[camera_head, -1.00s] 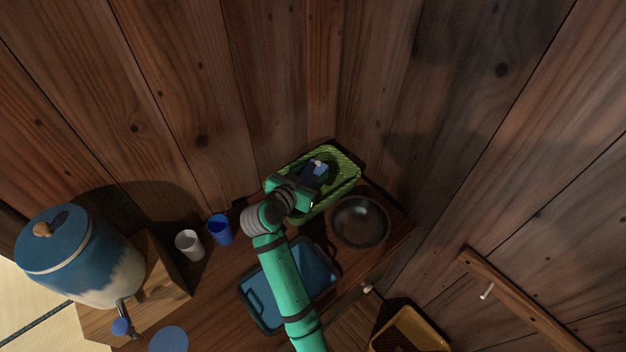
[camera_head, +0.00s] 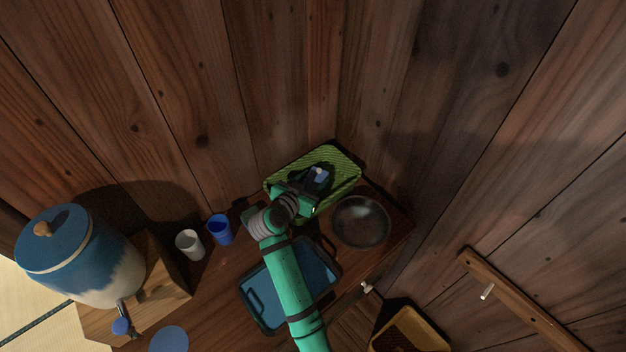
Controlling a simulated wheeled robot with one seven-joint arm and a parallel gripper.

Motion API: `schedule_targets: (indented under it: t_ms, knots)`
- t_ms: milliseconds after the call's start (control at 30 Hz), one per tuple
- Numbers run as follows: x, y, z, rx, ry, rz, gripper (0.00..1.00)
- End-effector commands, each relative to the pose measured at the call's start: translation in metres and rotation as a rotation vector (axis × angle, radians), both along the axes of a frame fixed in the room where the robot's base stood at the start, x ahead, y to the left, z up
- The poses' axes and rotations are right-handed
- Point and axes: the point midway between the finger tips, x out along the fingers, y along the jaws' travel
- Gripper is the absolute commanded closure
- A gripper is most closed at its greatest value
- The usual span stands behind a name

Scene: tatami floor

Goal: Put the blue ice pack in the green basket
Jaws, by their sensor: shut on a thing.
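The green basket (camera_head: 347,164) stands at the back corner of the wooden table, against the plank walls. My gripper (camera_head: 312,183) is over the basket's opening, at or just below rim level; the exact depth is hard to tell. It is shut on the blue ice pack (camera_head: 320,174), which shows as a small blue patch at the fingertips, within the basket's outline. My gripper and wrist hide most of the pack and the basket's near left part. I cannot tell whether the pack touches the basket floor.
A dark round bowl (camera_head: 361,222) stands close to the basket's right front. A blue tray (camera_head: 314,266) lies under my arm. A blue cup (camera_head: 220,230) and a white cup (camera_head: 189,244) stand left. A large blue-and-white lidded jar (camera_head: 80,256) stands far left on a wooden box (camera_head: 160,285).

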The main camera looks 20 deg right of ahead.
Motion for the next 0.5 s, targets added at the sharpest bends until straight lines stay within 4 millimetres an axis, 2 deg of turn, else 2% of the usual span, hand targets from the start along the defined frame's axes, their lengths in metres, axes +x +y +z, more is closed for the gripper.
schedule_targets:
  t_ms: [400, 433, 500]
  knots:
    - [-0.001, 0.000, -0.013, 0.007, 0.006, -0.002, 0.80]
    - [-0.001, 0.000, -0.014, 0.007, 0.007, -0.002, 0.49]
    - [-0.002, 0.000, -0.015, 0.010, 0.008, -0.004, 0.35]
